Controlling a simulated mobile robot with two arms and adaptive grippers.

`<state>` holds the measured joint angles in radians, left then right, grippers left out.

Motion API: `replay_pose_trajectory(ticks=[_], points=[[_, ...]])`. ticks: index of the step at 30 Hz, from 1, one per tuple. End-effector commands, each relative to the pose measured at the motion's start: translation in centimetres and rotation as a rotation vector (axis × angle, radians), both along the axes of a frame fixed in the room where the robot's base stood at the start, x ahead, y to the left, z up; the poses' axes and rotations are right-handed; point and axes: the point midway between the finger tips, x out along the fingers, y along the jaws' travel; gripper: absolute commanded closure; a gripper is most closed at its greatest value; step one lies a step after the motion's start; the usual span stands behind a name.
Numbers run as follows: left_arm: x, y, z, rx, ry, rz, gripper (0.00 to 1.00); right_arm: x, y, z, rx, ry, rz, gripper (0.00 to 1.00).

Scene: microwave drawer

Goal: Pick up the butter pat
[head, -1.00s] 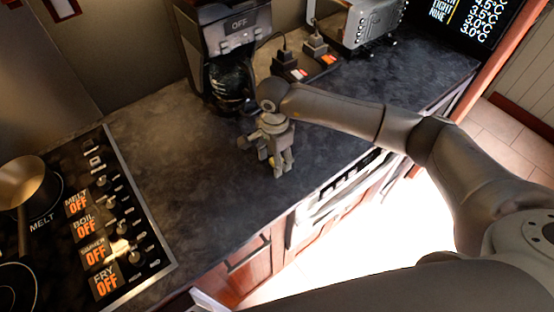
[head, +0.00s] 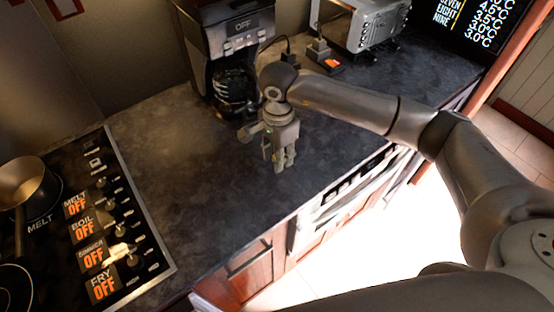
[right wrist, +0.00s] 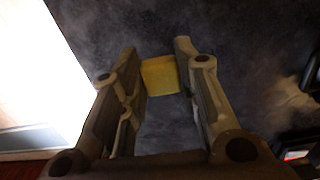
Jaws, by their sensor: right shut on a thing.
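The butter pat (right wrist: 159,75) is a small yellow block between the fingertips in the right wrist view. My right gripper (right wrist: 158,55) is shut on it, with a finger at its left and right sides. In the head view my right gripper (head: 285,162) points down over the dark countertop (head: 190,190), near its front edge. The butter pat is hidden there behind the fingers. I cannot tell whether it touches the counter or is clear of it. My left gripper is not in view.
A coffee maker (head: 228,45) stands behind my right gripper. A toaster (head: 362,25) and a switched power outlet (head: 322,58) are at the back. A stove (head: 130,240) with a pan (head: 25,190) is at left. The counter between is clear.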

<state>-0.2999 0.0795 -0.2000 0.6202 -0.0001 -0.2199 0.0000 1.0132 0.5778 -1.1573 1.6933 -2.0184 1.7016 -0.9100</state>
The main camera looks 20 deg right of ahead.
Motion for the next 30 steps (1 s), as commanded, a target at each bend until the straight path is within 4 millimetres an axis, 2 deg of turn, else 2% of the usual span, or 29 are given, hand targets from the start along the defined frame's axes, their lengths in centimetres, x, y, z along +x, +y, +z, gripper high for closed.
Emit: replay_pose_trajectory(ticks=[7, 12, 18, 24, 30], points=[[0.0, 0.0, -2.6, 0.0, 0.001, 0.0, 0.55, -4.2, 0.2, 4.5, -0.001, -0.008, 0.005, 0.84], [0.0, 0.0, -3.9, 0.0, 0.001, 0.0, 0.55, -7.6, 0.4, 5.9, 0.0, -0.005, 0.004, 0.84], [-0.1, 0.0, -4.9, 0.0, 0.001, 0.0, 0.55, -10.7, 0.6, 7.4, -0.001, -0.006, 0.003, 0.84], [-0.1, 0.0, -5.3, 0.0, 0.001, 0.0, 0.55, -12.4, 0.7, 8.3, 0.0, -0.004, 0.001, 0.84], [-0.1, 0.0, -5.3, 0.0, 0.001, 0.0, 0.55, -12.8, 0.7, 8.6, 0.0, -0.002, -0.001, 0.84]])
